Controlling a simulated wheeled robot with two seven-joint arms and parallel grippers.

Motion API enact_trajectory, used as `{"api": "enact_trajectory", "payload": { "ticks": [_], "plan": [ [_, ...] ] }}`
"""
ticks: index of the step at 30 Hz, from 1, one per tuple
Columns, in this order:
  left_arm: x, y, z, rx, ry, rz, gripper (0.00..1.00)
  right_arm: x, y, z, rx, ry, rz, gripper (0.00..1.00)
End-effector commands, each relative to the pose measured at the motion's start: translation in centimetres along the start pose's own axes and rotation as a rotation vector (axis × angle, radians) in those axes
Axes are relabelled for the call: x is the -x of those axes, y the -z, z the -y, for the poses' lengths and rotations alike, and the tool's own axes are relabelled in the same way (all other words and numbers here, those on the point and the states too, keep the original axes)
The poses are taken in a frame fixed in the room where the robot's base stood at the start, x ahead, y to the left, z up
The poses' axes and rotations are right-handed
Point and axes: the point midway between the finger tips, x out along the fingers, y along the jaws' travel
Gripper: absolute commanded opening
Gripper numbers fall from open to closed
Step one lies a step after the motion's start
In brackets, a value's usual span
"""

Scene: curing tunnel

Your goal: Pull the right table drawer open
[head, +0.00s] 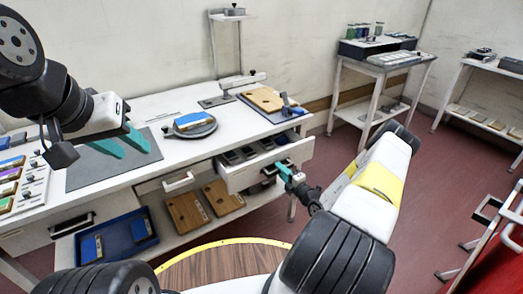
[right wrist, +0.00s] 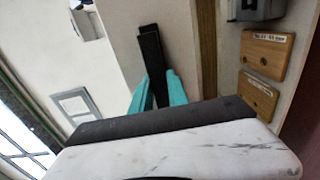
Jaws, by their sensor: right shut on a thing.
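The right table drawer (head: 237,181) stands partly open under the white table (head: 150,104), with several dark items showing inside. My right gripper (head: 284,170) is at the drawer's front, its teal fingers shut on the drawer handle, which the gripper mostly hides in the head view. In the right wrist view the teal fingers (right wrist: 153,90) close around a dark handle bar (right wrist: 150,50). My left gripper (head: 124,147) is open and empty above the dark mat (head: 88,172) on the table's left part.
A blue tray (head: 117,241) and brown boards (head: 187,214) lie on the lower shelf. A red cart (head: 490,250) stands at right; the floor between is clear.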

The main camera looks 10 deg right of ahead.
Motion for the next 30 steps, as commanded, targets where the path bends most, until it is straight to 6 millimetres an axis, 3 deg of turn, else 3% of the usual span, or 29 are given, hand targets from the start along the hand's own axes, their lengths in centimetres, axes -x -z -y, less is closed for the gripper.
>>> {"api": "enact_trajectory", "payload": {
  "ticks": [1,6,15,21,30],
  "plan": [
    [0.0,0.0,0.0,0.0,0.0,0.0,0.36,1.7,-0.1,0.2,-0.004,0.005,0.004,0.0],
    [0.0,0.0,0.0,0.0,0.0,0.0,0.36,6.3,0.0,0.1,-0.003,0.004,0.003,0.0],
    [0.0,0.0,0.0,0.0,0.0,0.0,0.36,12.6,0.1,0.1,-0.003,0.004,0.0,0.0],
    [0.0,0.0,0.0,0.0,0.0,0.0,0.36,14.9,0.1,0.1,-0.002,0.003,-0.001,0.0],
    [0.0,0.0,0.0,0.0,0.0,0.0,0.36,15.9,0.1,0.1,-0.002,0.002,-0.003,0.0]
  ]
}}
